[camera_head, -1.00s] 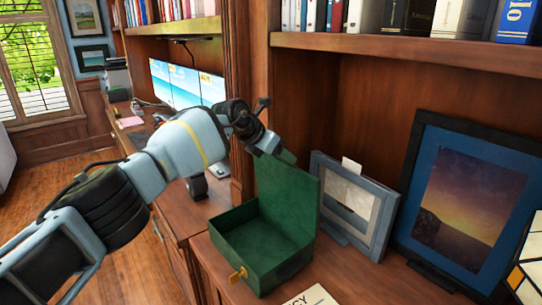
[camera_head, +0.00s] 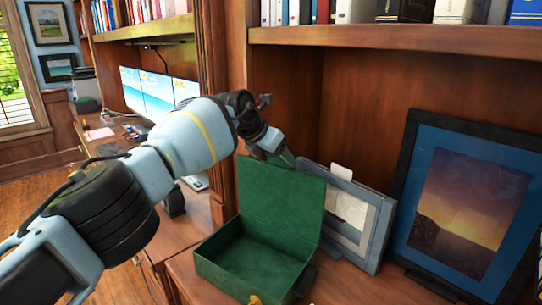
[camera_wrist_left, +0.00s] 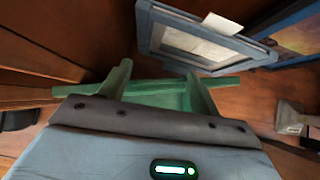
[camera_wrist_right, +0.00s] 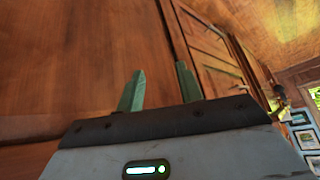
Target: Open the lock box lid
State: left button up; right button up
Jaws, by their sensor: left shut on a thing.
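The green lock box (camera_head: 215,265) stands on the wooden counter with its lid (camera_head: 280,205) raised, upright or leaning slightly back. Its inside shows and looks empty. My left gripper (camera_head: 287,158) is at the lid's top edge and shut on it. In the left wrist view, the lid's green edge (camera_wrist_left: 155,90) lies across between the two green fingers of the left gripper (camera_wrist_left: 158,85). My right gripper (camera_wrist_right: 158,85) shows only in its own wrist view. Its fingers are apart and empty in front of brown wood panelling.
A grey picture frame (camera_head: 350,215) stands close behind the lid, to its right. A larger dark frame with a sunset picture (camera_head: 465,200) leans farther right. A shelf (camera_head: 400,36) of books runs above. Monitors (camera_head: 150,90) stand on the desk at left.

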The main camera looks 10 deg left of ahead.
pick_arm(q)
jog(key=shift+w+d+r, duration=0.1)
jog(key=shift+d+r, duration=0.1)
jog(key=shift+d, duration=0.1)
pick_arm(e)
jog(key=shift+w, duration=0.1)
jog(key=shift+f, duration=0.1)
pick_arm(q)
jog(key=o, duration=1.4)
jog(key=shift+f, duration=0.1)
pick_arm(e)
jog(key=shift+f, duration=0.1)
pick_arm(q)
jog(key=shift+a, duration=0.15)
jog(key=p+v, duration=0.2)
jog(key=v, duration=0.5)
jog(key=shift+s+r, duration=0.2)
jog(key=shift+r, duration=0.05)
pick_arm(e)
jog(key=shift+w+r, duration=0.2)
jog(key=shift+r, duration=0.4)
jog(key=shift+w+r, duration=0.2)
jog(key=shift+r, duration=0.4)
